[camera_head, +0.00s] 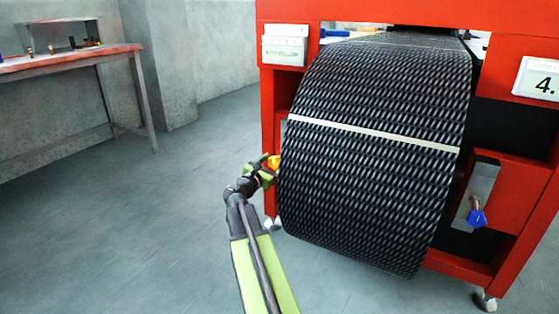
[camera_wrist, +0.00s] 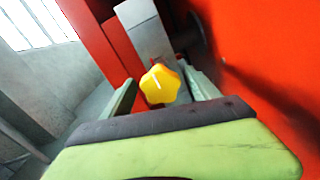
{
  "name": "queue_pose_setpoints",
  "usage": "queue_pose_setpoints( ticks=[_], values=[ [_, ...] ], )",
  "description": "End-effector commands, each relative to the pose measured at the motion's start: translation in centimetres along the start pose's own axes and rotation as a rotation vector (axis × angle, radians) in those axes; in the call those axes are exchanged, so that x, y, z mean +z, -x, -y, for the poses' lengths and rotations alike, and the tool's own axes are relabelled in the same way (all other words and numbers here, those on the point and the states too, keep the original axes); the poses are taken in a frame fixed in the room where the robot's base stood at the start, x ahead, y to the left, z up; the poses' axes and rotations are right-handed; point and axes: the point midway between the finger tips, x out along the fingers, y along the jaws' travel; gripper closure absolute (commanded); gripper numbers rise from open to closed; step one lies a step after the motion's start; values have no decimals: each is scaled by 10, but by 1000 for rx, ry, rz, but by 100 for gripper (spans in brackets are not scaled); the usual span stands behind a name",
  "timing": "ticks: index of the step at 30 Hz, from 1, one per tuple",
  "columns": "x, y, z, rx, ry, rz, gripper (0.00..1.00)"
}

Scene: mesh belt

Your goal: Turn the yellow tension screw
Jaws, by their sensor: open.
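The yellow tension screw (camera_wrist: 160,84) is a star-shaped knob with a pale line on its face, mounted by a grey metal block. In the wrist view it sits between the two green fingers of my gripper (camera_wrist: 158,88), which stand apart on either side of it. I see room beside the knob, and cannot tell whether either finger touches it. In the head view the yellow screw (camera_head: 274,162) shows at the left side of the mesh belt, partly hidden by my gripper (camera_head: 265,166).
The black mesh belt (camera_head: 370,185) with a white stripe hangs in a red frame (camera_head: 400,12). A blue knob (camera_head: 477,217) sits on the frame's right side. A workbench (camera_head: 70,62) stands at the far left. The grey floor (camera_head: 130,225) left of the machine is clear.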

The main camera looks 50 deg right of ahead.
Motion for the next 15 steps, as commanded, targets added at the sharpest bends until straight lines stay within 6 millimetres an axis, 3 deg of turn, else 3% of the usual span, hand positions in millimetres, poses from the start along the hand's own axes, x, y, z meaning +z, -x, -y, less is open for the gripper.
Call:
queue_pose_setpoints(
  ticks=[1, 6, 15],
  values=[
    [0, -12, -1, -2, 0, 0, 30],
    [0, -30, 0, -2, 0, 0, 30],
    [0, -34, 1, -1, -1, 0, 30]
  ],
)
